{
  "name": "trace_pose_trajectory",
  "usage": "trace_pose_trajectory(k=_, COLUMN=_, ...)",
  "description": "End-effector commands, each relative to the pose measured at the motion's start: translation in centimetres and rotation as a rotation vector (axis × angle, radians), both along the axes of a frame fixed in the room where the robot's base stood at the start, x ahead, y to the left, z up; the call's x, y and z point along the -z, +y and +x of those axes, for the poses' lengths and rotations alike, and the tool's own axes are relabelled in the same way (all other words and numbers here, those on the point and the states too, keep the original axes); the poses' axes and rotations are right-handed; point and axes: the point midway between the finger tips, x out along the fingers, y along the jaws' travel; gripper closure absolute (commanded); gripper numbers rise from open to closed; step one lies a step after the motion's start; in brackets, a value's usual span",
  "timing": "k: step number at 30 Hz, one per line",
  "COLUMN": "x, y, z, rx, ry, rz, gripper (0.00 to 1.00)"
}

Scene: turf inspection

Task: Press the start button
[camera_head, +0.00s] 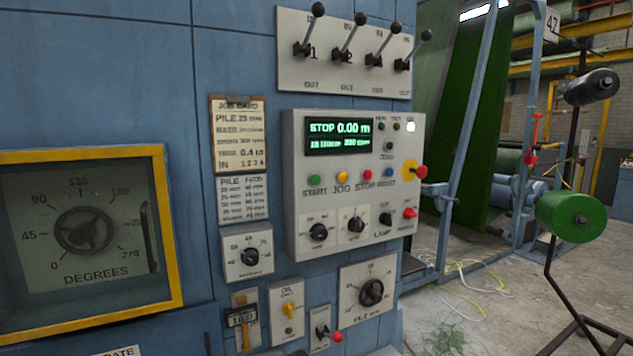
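The start button (315,181) is a small green round button, labelled START, at the left end of a button row on the grey control panel (296,215). Right of it are a yellow jog button (342,177), a red stop button (367,174) and a blue button (388,172). The display (338,138) above them is lit and reads STOP 0.00 m. My gripper does not show in this view.
Four-lever board (345,75) sticks out above the panel. A red emergency knob (421,171) juts from its right side. Knobs and switches sit below, with a yellow-framed dial (85,235) at left.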

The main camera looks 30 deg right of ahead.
Motion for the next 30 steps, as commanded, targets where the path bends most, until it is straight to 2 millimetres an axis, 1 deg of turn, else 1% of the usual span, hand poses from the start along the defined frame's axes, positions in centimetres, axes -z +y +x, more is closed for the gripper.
trace_pose_trajectory(k=1, x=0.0, y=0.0, z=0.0, rx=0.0, ry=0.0, rz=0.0, gripper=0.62)
trace_pose_trajectory(k=2, x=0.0, y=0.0, z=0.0, rx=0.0, ry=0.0, rz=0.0, gripper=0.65)
trace_pose_trajectory(k=13, x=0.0, y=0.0, z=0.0, rx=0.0, ry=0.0, rz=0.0, gripper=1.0)
trace_pose_trajectory(k=30, x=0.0, y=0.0, z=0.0, rx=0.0, ry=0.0, rz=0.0, gripper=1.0)
